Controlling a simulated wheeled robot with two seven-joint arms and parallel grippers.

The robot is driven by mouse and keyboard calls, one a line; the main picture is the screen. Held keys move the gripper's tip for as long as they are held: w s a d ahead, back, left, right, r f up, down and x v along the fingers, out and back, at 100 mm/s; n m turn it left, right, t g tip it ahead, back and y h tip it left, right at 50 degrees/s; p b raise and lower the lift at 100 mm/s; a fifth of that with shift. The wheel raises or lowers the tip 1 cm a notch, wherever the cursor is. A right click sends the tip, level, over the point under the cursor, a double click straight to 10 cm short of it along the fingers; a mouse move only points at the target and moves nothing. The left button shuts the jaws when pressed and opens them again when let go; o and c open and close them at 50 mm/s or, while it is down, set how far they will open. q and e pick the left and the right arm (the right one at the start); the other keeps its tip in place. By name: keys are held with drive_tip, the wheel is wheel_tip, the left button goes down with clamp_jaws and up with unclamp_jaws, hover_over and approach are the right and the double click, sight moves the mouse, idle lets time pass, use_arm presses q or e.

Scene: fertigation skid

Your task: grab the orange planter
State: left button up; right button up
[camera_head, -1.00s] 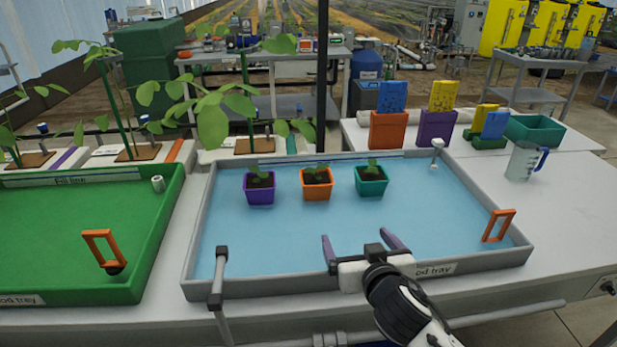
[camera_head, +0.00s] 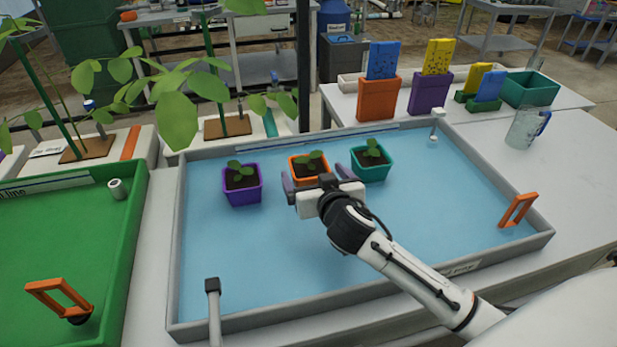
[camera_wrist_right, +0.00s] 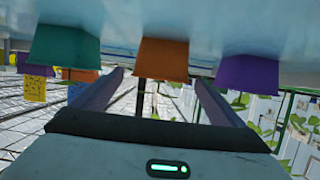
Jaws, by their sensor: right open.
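The orange planter (camera_head: 309,168) holds a small seedling and stands in the blue flood tray (camera_head: 245,290), between a purple planter (camera_head: 242,185) and a teal planter (camera_head: 371,162). My right gripper (camera_head: 314,178) is open just in front of the orange planter and hides its lower part. In the right wrist view, which looks upside down, the orange planter (camera_wrist_right: 163,60) shows ahead between the two open fingers (camera_wrist_right: 160,92), apart from them. The teal planter (camera_wrist_right: 62,48) and purple planter (camera_wrist_right: 248,75) flank it there. My left gripper is not in view.
A green tray (camera_head: 122,225) with an orange handle lies to the left. Tall plants stand behind the trays. Orange (camera_head: 377,98) and purple (camera_head: 430,92) holders, a teal bin (camera_head: 530,90) and a clear jug (camera_head: 521,128) stand at the back right.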

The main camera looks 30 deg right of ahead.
sight(308, 168)
drive_tip(key=x, duration=0.5)
drive_tip(key=shift+f, duration=0.1)
drive_tip(key=c, duration=1.3)
